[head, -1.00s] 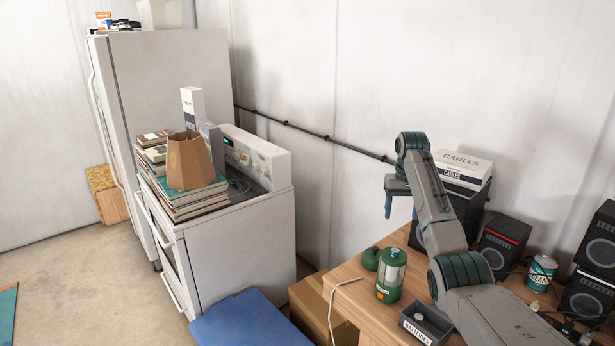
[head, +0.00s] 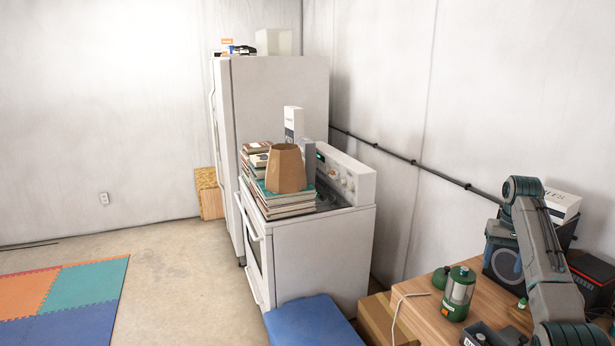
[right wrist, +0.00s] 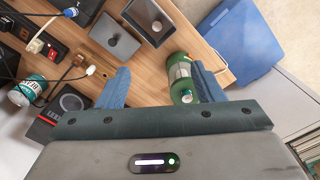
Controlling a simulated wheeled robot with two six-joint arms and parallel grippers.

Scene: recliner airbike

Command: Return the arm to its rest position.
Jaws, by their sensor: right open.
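My right arm rises at the right edge of the head view and bends over the wooden table. A green lantern (head: 459,294) stands on the table left of the arm. The lantern (right wrist: 181,78) also shows in the right wrist view close by the right finger; I cannot tell whether they touch. My left gripper is not in view.
The wooden table (head: 425,322) carries a grey tray (head: 483,335), a cables box (head: 562,205) and speakers near my arm. A stove (head: 325,255) with stacked books, a fridge (head: 278,110) and a blue-lidded bin (head: 312,325) stand left. Floor near the coloured mat (head: 92,285) is clear.

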